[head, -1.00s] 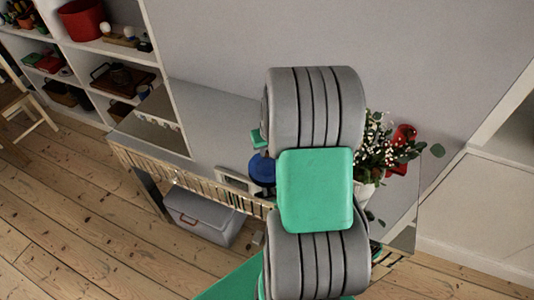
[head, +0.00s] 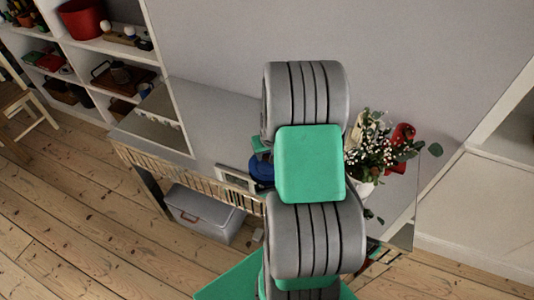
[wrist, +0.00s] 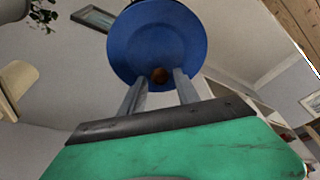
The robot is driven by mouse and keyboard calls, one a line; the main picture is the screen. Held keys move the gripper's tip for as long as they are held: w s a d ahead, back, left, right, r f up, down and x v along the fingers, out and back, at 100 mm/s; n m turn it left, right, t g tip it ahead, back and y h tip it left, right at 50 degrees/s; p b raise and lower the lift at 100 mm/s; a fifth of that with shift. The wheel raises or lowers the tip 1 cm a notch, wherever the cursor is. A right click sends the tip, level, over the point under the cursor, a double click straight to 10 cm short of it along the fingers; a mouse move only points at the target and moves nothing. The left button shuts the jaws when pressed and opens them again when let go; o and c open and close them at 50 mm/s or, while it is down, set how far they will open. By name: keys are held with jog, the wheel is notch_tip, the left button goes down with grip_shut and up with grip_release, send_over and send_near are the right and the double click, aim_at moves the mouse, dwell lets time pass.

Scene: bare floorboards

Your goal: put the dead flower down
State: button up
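A small brown round thing (wrist: 159,76), perhaps the dead flower's head, shows in the wrist view against a round blue dish (wrist: 178,38). I cannot tell whether it lies in the dish or is above it. My gripper (wrist: 161,78) has its two fingers apart, one on each side of the brown thing, with a visible gap to each. No stem can be made out. In the head view the blue dish (head: 262,170) is on the grey table, partly behind my arm. My arm hides the gripper and the brown thing there.
A white vase with flowers (head: 370,160) and a red object (head: 403,134) stand on the table to the right of my arm. A framed item (head: 237,183) lies left of the dish. The table's left part (head: 205,115) is clear. Shelves stand at left.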

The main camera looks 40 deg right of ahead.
jog(key=shift+r, duration=0.1)
jog(key=a+b+v, duration=0.1)
jog(key=v, duration=1.1)
jog(key=s+a+r+n, duration=0.2)
jog(key=a+r, duration=0.3)
jog(key=a, duration=0.5)
jog(key=s+a+r+n+y, duration=0.1)
jog(key=s+a+r, duration=0.4)
jog(key=a, duration=0.6)
jog(key=shift+s+n+t, duration=0.25)
jog(key=shift+n+t, duration=0.05)
jog(key=shift+n, duration=0.2)
jog(key=shift+d+r, duration=0.1)
jog(key=shift+d, duration=0.1)
